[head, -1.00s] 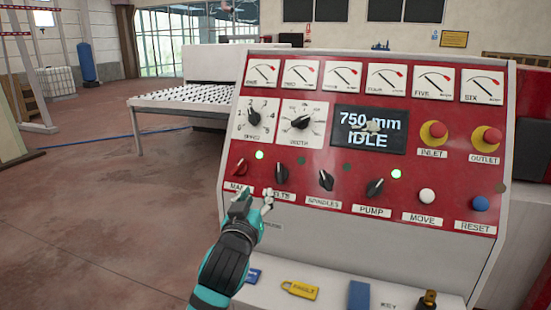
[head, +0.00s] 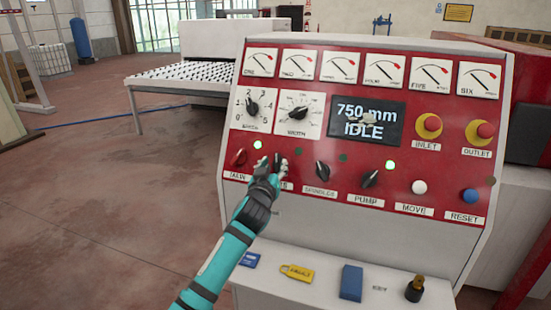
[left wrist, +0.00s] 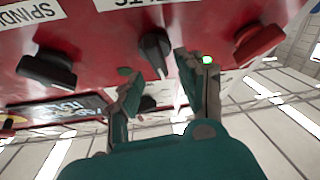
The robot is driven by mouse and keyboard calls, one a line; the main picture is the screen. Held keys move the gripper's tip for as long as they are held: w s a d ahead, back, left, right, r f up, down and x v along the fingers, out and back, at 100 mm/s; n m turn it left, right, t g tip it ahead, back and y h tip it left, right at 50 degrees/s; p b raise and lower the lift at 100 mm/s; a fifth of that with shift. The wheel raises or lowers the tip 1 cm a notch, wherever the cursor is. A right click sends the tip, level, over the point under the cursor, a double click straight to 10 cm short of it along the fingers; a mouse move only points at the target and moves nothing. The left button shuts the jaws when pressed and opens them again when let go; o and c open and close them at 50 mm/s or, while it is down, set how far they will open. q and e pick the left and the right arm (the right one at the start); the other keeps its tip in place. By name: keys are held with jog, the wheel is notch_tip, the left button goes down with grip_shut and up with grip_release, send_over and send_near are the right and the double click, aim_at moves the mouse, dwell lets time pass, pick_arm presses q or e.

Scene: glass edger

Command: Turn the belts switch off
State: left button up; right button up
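The belts switch, a black rotary knob (left wrist: 155,52), shows in the left wrist view below its upside-down label (left wrist: 135,4). In the head view my left gripper (head: 269,163) covers most of the switch and part of its label. In the left wrist view the two fingers of my left gripper (left wrist: 157,70) are apart, one on each side of the knob; I cannot tell if they touch it. The lamp beside the belts switch (head: 299,151) is dark. My right gripper is not in view.
Red main switch (head: 239,158) with a lit green lamp (head: 257,145) is to the left. Spindles knob (head: 323,172) and pump knob (head: 370,178) are to the right. The display (head: 366,122) reads 750 mm IDLE. A padlock (head: 297,272) lies on the ledge below.

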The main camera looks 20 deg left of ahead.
pick_arm(q)
jog(key=shift+w, duration=0.9)
jog(key=shift+a, duration=0.1)
grip_shut()
